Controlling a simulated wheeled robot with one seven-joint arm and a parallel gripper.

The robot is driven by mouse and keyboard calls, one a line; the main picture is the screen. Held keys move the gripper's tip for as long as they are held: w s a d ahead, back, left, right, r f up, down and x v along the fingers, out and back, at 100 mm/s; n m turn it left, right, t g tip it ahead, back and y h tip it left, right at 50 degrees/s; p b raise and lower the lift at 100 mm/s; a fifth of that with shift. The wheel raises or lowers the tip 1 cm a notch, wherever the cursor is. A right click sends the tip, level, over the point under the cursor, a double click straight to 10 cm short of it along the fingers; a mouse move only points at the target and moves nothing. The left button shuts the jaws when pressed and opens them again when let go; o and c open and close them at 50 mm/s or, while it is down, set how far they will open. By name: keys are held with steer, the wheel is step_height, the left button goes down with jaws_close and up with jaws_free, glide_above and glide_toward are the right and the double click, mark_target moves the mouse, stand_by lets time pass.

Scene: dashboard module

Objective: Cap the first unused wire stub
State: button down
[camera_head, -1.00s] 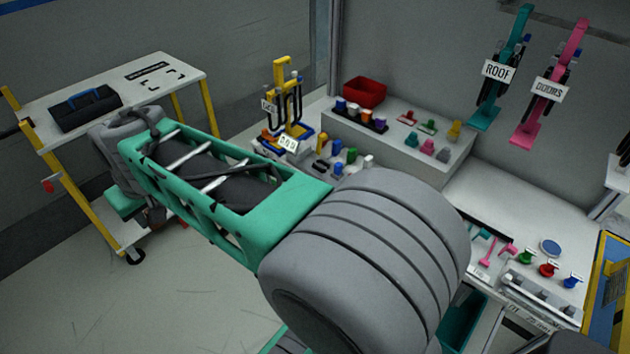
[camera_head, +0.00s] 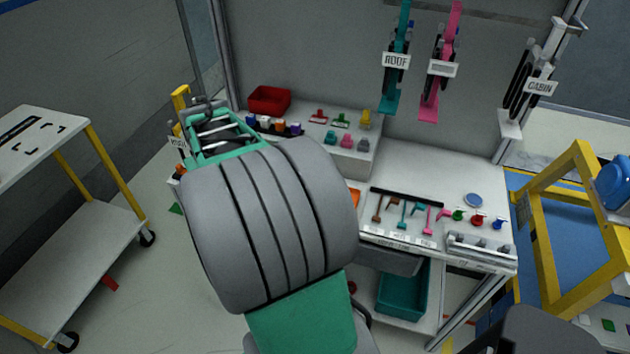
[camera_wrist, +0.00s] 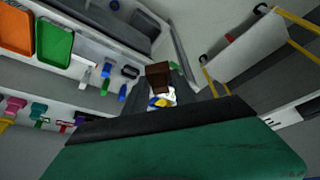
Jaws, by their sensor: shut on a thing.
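My gripper (camera_wrist: 160,88) shows in the wrist view beyond the green and black wrist housing, with dark fingers either side of a small brown piece (camera_wrist: 158,74). It is shut on this piece. A white, yellow and blue part shows just below the brown piece; I cannot tell whether it belongs to it. The yellow stand (camera_head: 181,98), which held dark wires, shows only in part behind my arm at the left. I cannot make out any wire stub.
A dark tray of coloured caps (camera_head: 275,125) and a red bin (camera_head: 268,99) stand on the rear shelf. Coloured tools lie on the bench (camera_head: 440,188) to the right. A white-topped cart (camera_head: 35,150) stands at the left, and a yellow frame (camera_head: 570,230) at the right.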

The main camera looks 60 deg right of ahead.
steer(key=s+d+f+m+g+h+p, duration=0.1)
steer(key=s+d+f+m+p, duration=0.15)
steer(key=s+d, duration=0.6)
steer(key=s+d+f+m+p, duration=0.1)
steer(key=s+d+m, duration=0.2)
steer(key=s+d, duration=0.55)
steer(key=s+d+f+m+g, duration=0.1)
steer(key=s+d+f+m, duration=0.1)
steer(key=s, duration=0.6)
steer(key=s+d+f+m+h+p, duration=0.1)
steer(key=s+d, duration=0.3)
steer(key=s, duration=0.5)
steer(key=shift+s+d+f+m+g, duration=0.15)
steer(key=shift+d+f+m+g, duration=0.25)
steer(key=shift+m, duration=0.25)
steer(key=shift+a, duration=0.1)
step_height(320, 180, down, 6)
steer(key=b, duration=0.4)
steer(key=shift+a+r, duration=0.1)
steer(key=shift+b, duration=0.55)
